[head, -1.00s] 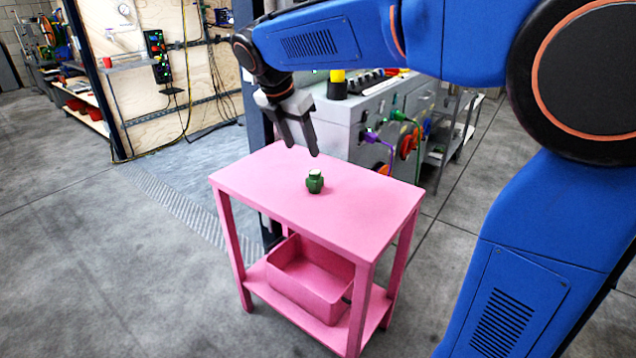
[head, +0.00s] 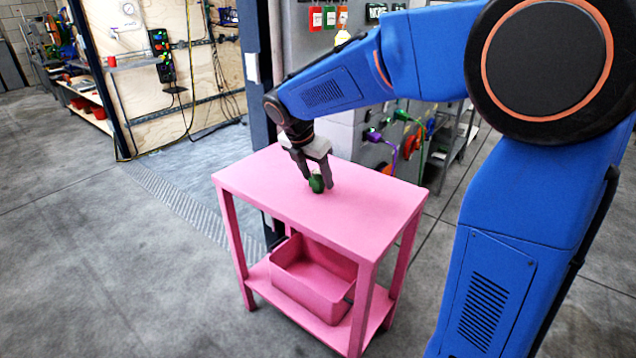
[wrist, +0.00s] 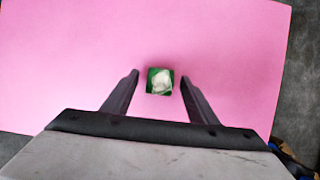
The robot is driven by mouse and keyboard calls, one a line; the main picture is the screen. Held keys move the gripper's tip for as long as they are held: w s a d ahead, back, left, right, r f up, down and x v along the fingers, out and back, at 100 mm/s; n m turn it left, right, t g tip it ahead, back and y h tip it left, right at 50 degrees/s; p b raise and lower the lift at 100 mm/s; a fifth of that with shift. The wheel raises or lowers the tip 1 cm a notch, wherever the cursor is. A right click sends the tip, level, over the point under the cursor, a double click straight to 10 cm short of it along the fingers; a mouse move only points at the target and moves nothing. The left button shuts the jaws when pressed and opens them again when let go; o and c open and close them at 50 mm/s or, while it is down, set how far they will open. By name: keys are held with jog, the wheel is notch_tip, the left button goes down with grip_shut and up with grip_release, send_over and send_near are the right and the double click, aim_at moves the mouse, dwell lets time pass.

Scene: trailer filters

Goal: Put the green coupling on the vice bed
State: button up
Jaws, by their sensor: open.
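The green coupling (head: 316,184) stands on the top of the pink table (head: 370,213). In the wrist view the coupling (wrist: 159,82) shows from above, with a pale top and green sides. My gripper (head: 318,183) is down at the coupling. In the wrist view my gripper (wrist: 160,80) is open, with one finger on each side of the coupling and a visible gap to both. The coupling lies between and slightly beyond the fingertips there. I cannot make out a vice bed in these views.
A pink bin (head: 310,280) sits on the table's lower shelf. Grey equipment with coloured cables (head: 385,140) stands close behind the table. The rest of the pink tabletop is clear. Open grey floor (head: 110,270) lies to the left.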

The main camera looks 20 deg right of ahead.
jog(key=shift+x, duration=0.9)
jog(key=c, duration=1.2)
jog(key=shift+c, duration=0.2)
